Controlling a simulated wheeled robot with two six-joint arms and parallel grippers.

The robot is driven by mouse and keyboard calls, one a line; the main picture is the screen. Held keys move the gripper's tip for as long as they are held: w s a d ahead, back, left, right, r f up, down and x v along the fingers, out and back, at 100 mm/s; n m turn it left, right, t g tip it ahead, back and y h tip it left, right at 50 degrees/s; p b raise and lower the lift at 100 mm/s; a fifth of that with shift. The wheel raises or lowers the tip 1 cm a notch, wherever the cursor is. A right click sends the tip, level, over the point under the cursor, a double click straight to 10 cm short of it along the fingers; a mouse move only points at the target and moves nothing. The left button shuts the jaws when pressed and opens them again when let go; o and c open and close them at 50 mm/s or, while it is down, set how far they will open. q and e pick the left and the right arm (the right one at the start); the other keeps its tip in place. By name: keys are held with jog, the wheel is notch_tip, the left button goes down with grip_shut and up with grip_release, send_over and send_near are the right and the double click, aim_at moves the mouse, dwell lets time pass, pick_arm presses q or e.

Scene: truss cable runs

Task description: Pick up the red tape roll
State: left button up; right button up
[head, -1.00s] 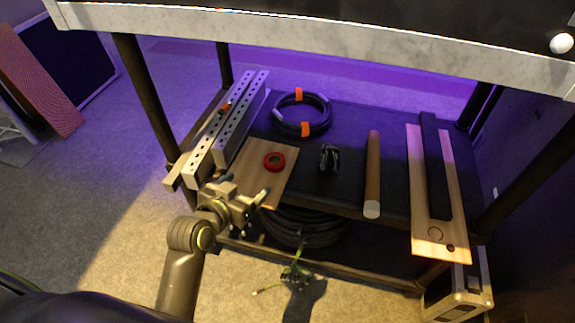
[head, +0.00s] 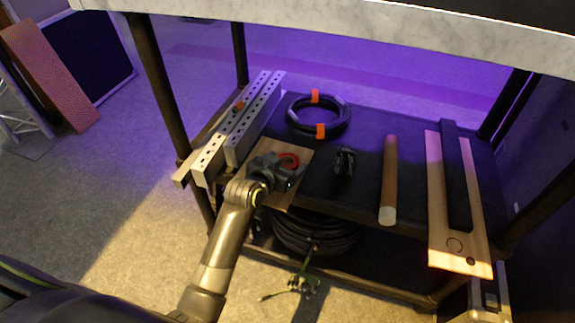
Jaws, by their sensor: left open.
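The red tape roll (head: 289,159) lies on a wooden board (head: 302,151) at the front left of the dark shelf. It is partly hidden behind my left gripper. My left gripper (head: 291,174) reaches in from the front, low over the board, with its jaws open. Its fingers are right at the near side of the roll. I cannot tell whether they touch it or reach around it. My right gripper is not in view.
Perforated metal bars (head: 235,133) lie left of the board. A coiled black cable (head: 318,116) with orange ties lies behind. A black clamp-like item (head: 344,160), a brown cylinder (head: 389,180) and a long plank (head: 436,215) lie to the right. A marble-edged top (head: 400,38) overhangs.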

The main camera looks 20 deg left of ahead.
pick_arm(q)
jog(key=shift+w, duration=0.15)
jog(key=c, duration=1.1)
